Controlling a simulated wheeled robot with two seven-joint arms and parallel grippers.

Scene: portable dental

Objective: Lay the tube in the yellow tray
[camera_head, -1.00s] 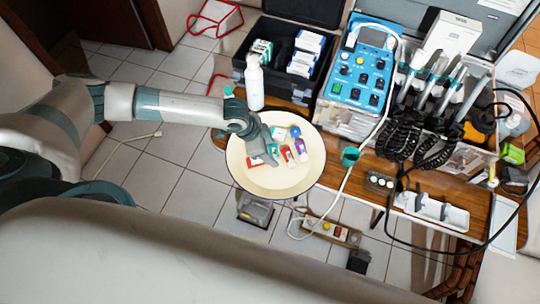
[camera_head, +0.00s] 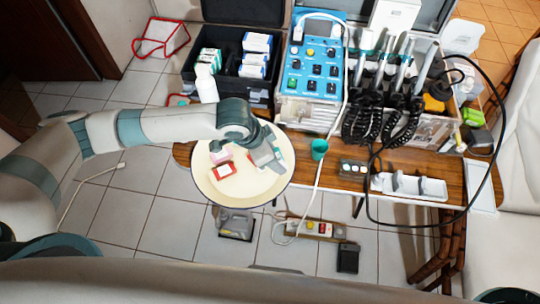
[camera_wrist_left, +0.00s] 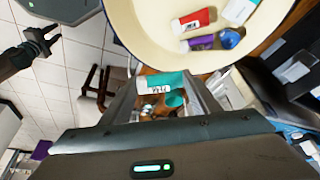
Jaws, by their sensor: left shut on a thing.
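The round pale yellow tray (camera_head: 240,196) stands at the table's left end. My left gripper (camera_head: 268,158) is over its right part. In the left wrist view, the gripper (camera_wrist_left: 160,100) is shut on a white tube with a teal cap (camera_wrist_left: 158,83). The held tube shows beside the tray rim (camera_wrist_left: 150,55); I cannot tell its height above the tray. A red-and-white tube (camera_wrist_left: 194,20), a purple-and-white tube (camera_wrist_left: 198,43) and a blue round item (camera_wrist_left: 229,38) lie in the tray. The gripper hides part of the contents in the head view.
A blue control unit (camera_head: 314,60), coiled black cords (camera_head: 370,122) and a green cup (camera_head: 319,149) are to the right. A white cable hangs past the tray's right side.

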